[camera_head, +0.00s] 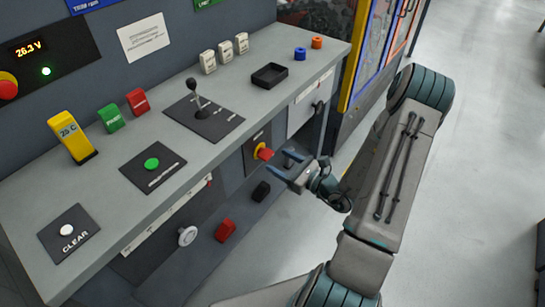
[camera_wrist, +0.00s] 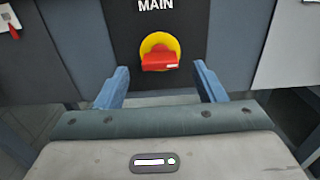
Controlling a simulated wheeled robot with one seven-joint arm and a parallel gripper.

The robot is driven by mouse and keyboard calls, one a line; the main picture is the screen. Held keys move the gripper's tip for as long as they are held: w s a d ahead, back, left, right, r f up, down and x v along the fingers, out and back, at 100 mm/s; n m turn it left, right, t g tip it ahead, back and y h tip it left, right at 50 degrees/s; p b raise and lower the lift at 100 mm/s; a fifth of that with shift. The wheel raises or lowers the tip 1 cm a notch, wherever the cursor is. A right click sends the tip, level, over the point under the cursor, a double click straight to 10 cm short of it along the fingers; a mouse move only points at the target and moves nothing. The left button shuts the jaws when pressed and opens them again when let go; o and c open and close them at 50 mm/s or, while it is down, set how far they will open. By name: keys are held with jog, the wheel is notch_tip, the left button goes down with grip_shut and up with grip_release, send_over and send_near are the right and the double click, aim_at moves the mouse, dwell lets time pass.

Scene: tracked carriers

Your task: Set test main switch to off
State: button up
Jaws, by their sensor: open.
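The main switch (camera_wrist: 160,59) is a red rotary handle on a yellow round plate, on a dark panel marked MAIN. In the wrist view it is straight ahead, just beyond and between my fingertips; the handle's bar looks horizontal. In the head view the switch (camera_head: 264,152) is on the bench front, below the worktop. My gripper (camera_head: 276,167) is open and empty, close in front of the switch and apart from it. The gripper (camera_wrist: 160,77) also shows in the wrist view with both blue fingers spread.
The worktop (camera_head: 225,145) above carries a black lever (camera_head: 198,98), a green button (camera_head: 152,163), a black tray (camera_head: 269,76) and several coloured blocks. Below the worktop are a white knob (camera_head: 187,235) and a red block (camera_head: 225,230). The floor (camera_head: 480,130) to the right is clear.

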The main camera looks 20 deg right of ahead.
aim_at(271, 156)
jog(key=shift+x, duration=1.85)
jog(key=c, duration=1)
